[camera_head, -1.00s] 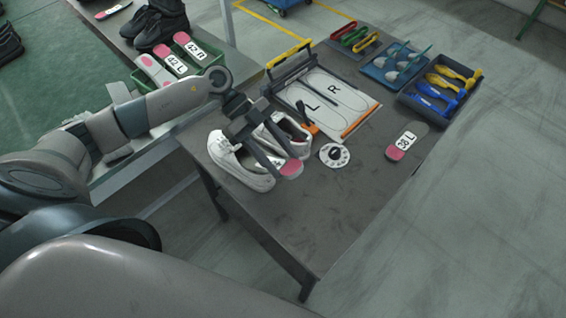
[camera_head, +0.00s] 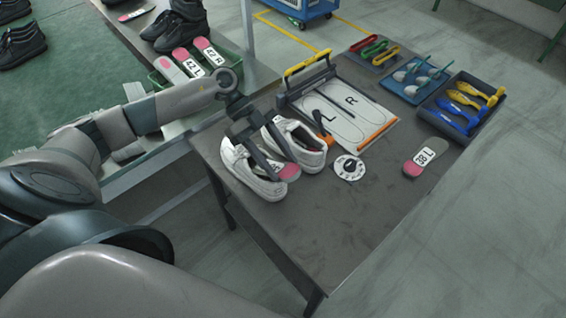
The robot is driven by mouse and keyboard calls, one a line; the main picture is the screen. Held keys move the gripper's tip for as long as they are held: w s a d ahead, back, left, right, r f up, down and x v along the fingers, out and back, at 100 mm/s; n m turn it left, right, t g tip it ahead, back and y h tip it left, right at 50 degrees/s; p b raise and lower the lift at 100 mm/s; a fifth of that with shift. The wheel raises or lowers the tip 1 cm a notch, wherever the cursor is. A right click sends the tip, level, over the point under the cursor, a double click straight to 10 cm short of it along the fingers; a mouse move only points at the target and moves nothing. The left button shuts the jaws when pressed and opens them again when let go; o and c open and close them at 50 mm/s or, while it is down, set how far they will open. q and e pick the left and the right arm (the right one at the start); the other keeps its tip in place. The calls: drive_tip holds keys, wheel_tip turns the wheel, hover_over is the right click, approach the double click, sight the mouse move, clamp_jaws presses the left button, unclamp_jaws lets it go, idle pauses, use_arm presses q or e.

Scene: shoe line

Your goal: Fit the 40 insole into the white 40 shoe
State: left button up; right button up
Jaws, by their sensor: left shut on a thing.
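My left gripper (camera_head: 266,160) is shut on an insole with a pink end (camera_head: 289,172). It holds the insole over the pair of white shoes; most of the insole and its label are hidden by the fingers. One white shoe (camera_head: 236,163) lies at the left, partly under the gripper. The other white shoe (camera_head: 312,151) stands to its right, with its opening showing. I cannot tell whether the insole touches either shoe, and no shoe size can be read. My right gripper is not in view.
Right of the shoes are a white dial (camera_head: 349,168) and a loose 38 L insole (camera_head: 425,157). Behind is a board marked L and R (camera_head: 372,121), with trays of tools (camera_head: 440,117) beyond. A green bin (camera_head: 158,80) holds 42 insoles. The table front (camera_head: 320,235) is clear.

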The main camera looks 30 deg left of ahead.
use_arm(q)
drive_tip(key=shift+w+a+f, duration=0.1)
drive_tip(key=shift+a+f, duration=0.15)
drive_tip(key=shift+a, duration=0.2)
drive_tip(key=shift+w+a+f, duration=0.1)
drive_tip(key=shift+a+f, duration=0.15)
drive_tip(key=shift+a, duration=0.2)
drive_tip(key=shift+y, duration=0.5)
drive_tip(key=shift+w+a+f+b, duration=0.2)
drive_tip(key=shift+a+f+b, duration=0.1)
drive_tip(key=shift+a, duration=0.5)
drive_tip(key=shift+w+a+f+b, duration=0.25)
drive_tip(key=shift+a+b, duration=0.05)
drive_tip(key=shift+a, duration=0.5)
drive_tip(key=shift+w+a+f+b, duration=0.2)
drive_tip(key=shift+a+f+b, duration=0.1)
drive_tip(key=shift+a, duration=0.5)
drive_tip(key=shift+f+p, duration=0.1)
drive_tip(key=shift+p, duration=0.2)
drive_tip(key=shift+d+f+t+y, duration=0.1)
drive_tip(key=shift+f+t+y, duration=0.2)
drive_tip(key=shift+f+y, duration=0.25)
drive_tip(key=o, duration=1.1)
drive_tip(key=shift+r+p, duration=0.1)
drive_tip(key=shift+p, duration=0.3)
